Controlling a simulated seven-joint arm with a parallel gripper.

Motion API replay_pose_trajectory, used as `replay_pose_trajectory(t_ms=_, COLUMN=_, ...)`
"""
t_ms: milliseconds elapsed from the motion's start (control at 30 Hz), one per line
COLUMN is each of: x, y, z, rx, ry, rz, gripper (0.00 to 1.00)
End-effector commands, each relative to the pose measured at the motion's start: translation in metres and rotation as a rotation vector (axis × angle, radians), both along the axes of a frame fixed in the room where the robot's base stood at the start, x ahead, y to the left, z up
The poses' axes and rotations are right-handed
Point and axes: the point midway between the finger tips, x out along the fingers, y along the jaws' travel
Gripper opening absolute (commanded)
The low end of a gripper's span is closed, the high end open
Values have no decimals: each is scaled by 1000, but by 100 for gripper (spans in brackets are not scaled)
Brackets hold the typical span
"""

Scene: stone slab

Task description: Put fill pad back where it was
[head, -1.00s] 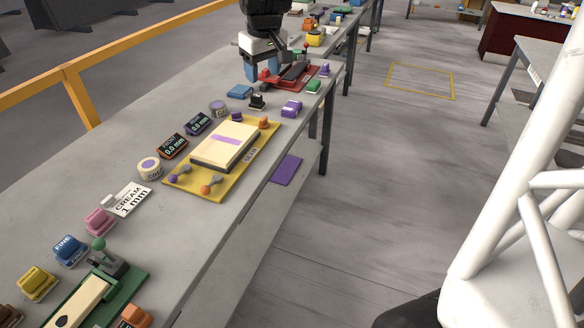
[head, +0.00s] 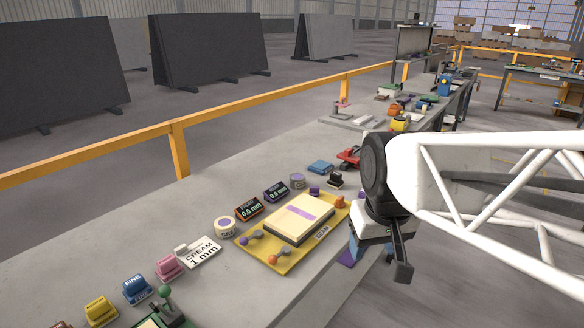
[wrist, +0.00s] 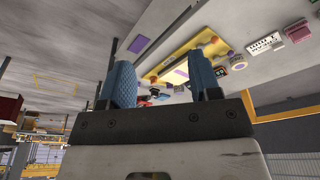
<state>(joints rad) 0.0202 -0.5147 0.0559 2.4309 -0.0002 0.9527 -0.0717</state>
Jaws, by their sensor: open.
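I cannot pick out the fill pad for certain; no readable label says fill. Several coloured, block-shaped pads stand along the slab: a blue one marked FINE (head: 137,289), a yellow one (head: 100,310) and a pink one (head: 170,266). A yellow tray (head: 262,262) bears a cream slab (head: 300,219) with a purple strip across it. My gripper (head: 398,258) is in the air right of the tray, seen side-on. In the wrist view my gripper (wrist: 162,82) has its two blue fingers wide apart with nothing between them.
Two dark readouts (head: 248,208), a round tub (head: 225,227), a white CREAM 1 mm card (head: 199,252) and a blue block (head: 320,167) stand around the tray. A yellow railing (head: 180,150) runs behind.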

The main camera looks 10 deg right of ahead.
Motion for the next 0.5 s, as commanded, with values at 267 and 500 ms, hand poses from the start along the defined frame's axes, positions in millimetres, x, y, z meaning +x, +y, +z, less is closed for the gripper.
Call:
replay_pose_trajectory(t_ms=267, x=-52, y=3, z=-24, rx=8, ry=-13, rz=-56, gripper=57)
replay_pose_trajectory(t_ms=500, x=-64, y=3, z=-32, rx=10, ry=-16, rz=-70, gripper=57)
